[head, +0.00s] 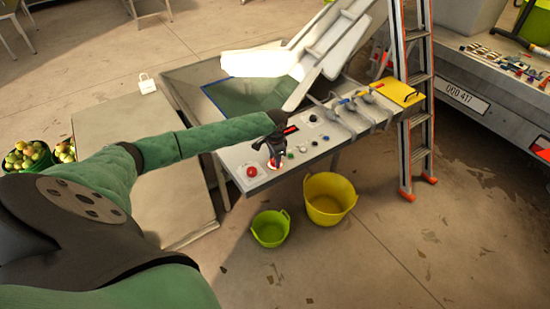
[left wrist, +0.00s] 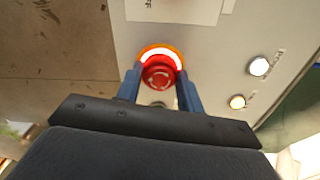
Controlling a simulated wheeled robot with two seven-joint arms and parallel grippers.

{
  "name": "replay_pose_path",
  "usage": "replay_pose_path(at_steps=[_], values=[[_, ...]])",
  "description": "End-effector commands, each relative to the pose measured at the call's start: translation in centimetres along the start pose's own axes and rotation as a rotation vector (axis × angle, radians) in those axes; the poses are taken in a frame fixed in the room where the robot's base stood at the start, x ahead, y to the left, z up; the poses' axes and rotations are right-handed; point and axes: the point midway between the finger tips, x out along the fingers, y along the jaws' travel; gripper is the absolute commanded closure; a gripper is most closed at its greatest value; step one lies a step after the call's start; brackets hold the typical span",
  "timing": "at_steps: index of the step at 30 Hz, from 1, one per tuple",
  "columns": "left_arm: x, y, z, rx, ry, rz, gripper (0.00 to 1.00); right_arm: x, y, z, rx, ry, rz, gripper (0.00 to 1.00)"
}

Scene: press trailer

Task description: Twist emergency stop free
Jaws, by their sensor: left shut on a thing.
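The emergency stop (left wrist: 158,77) is a round red mushroom button with arrow marks, set in a yellow ring with a bright white arc. In the left wrist view it sits between the two blue fingers of my left gripper (left wrist: 160,83), which is shut on it from both sides. In the head view my left gripper (head: 275,159) is down at the front of the grey control panel (head: 308,156), and only a little red shows around its fingers. My right gripper is not in view.
Another red button (head: 251,171) stands left of my gripper. Small lamps and buttons, then levers (head: 345,105), lie to the right. A yellow tub (head: 329,199) and a green tub (head: 270,228) stand on the floor. A ladder (head: 417,100) stands at the panel's right end.

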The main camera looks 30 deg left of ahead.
Motion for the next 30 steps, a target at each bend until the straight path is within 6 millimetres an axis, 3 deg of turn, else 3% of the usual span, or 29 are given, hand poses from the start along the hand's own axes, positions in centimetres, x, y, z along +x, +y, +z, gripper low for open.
replay_pose_path(at_steps=[11, 30], values=[[-0.1, -0.1, -0.1, 0.236, 0.002, -0.001, 0.85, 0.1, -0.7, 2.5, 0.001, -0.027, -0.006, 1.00], [-0.1, -0.1, -0.1, 0.320, 0.003, -0.002, 0.85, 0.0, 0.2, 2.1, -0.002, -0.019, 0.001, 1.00]])
